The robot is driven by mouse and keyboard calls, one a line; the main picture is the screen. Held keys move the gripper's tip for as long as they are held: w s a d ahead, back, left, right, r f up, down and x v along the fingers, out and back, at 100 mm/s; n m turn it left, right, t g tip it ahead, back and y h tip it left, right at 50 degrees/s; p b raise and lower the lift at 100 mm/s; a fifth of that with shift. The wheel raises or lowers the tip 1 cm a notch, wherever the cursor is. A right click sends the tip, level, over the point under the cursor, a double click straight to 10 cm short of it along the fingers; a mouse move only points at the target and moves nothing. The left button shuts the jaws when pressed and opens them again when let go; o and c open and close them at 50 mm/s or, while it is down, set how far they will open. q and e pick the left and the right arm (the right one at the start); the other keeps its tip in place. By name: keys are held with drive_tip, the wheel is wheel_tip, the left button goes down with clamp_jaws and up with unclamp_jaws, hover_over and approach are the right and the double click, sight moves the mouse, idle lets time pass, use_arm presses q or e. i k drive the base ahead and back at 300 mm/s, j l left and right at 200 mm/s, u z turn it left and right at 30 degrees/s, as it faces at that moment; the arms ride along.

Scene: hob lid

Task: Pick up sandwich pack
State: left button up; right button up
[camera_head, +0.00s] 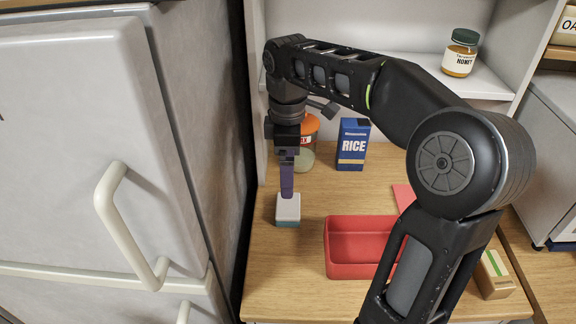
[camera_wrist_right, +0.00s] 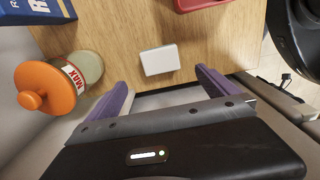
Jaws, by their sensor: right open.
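My right gripper (camera_head: 287,192) points down over a small box with a white top and teal base (camera_head: 288,209) at the left of the wooden counter. In the right wrist view the gripper (camera_wrist_right: 164,80) is open, its two purple fingers apart, and the white top (camera_wrist_right: 160,60) shows in the gap between them, beyond the tips. Nothing is held. A brown carton with a green and white label (camera_head: 494,274) lies at the counter's right, partly behind my arm. I cannot read which one is the sandwich pack. My left gripper is not in view.
A red open box (camera_head: 340,264) stands right of the white-topped box. An orange-lidded jar (camera_wrist_right: 48,88) is close to the gripper's left in the wrist view. A blue rice box (camera_head: 352,145) stands behind. The fridge (camera_head: 75,140) bounds the left; a honey jar (camera_head: 460,54) sits on the shelf.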

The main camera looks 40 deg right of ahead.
sight(494, 280)
drive_tip(key=k, duration=1.05)
